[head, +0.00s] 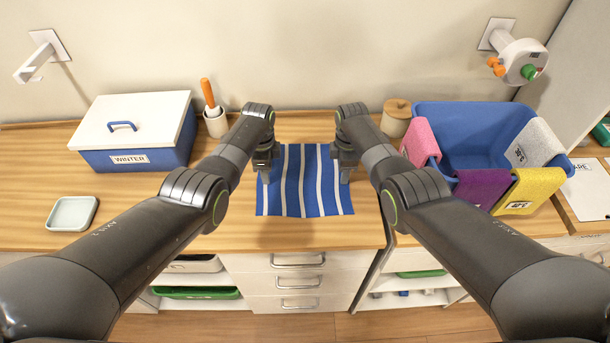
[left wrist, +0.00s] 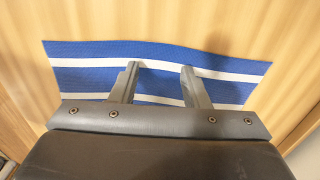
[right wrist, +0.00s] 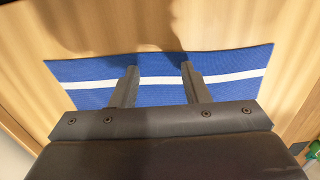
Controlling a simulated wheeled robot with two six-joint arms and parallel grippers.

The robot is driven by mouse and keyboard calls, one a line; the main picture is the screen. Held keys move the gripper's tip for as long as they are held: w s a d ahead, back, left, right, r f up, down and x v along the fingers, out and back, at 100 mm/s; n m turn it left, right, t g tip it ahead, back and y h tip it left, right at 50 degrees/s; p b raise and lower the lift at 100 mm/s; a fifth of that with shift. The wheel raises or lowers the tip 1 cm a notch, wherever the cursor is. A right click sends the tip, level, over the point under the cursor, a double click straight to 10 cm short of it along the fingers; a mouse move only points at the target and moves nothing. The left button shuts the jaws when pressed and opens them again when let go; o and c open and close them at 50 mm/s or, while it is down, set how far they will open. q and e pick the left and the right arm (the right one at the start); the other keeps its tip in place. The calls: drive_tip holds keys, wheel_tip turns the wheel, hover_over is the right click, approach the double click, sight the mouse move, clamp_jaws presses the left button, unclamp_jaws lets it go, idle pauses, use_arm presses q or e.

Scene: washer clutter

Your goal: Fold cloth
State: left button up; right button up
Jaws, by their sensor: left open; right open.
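A blue cloth with white stripes (head: 305,185) lies flat and spread out on the wooden counter, with its stripes running front to back. My left gripper (head: 265,176) is at the cloth's left edge, fingers pointing down. In the left wrist view its two open fingers (left wrist: 157,85) are over the striped cloth (left wrist: 85,75). My right gripper (head: 344,174) is at the cloth's right edge. In the right wrist view its two open fingers (right wrist: 160,84) are over the cloth (right wrist: 235,65). I cannot tell whether the fingertips touch the cloth. Nothing is between either pair of fingers.
A blue box with a white lid (head: 135,130) and a small tray (head: 72,213) stand to the left. A cup with an orange-handled tool (head: 215,122) and a wooden-lidded jar (head: 396,118) are behind. A blue bin (head: 470,135) with draped cloths stands right.

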use_arm(q)
drive_tip(key=shift+w+f, duration=0.1)
drive_tip(key=shift+w, duration=0.05)
use_arm(e)
drive_tip(key=shift+w+f, duration=0.1)
drive_tip(key=shift+w, duration=0.05)
use_arm(q)
drive_tip(key=shift+f, duration=0.2)
use_arm(e)
drive_tip(key=shift+f, duration=0.2)
drive_tip(key=shift+r, duration=0.1)
use_arm(q)
drive_tip(key=shift+c, duration=0.5)
use_arm(e)
drive_tip(key=shift+c, duration=0.5)
use_arm(q)
drive_tip(key=shift+s, duration=0.2)
clamp_jaws()
use_arm(e)
drive_tip(key=shift+s, duration=0.2)
clamp_jaws()
use_arm(q)
drive_tip(key=shift+r, duration=0.2)
use_arm(e)
drive_tip(key=shift+r, duration=0.15)
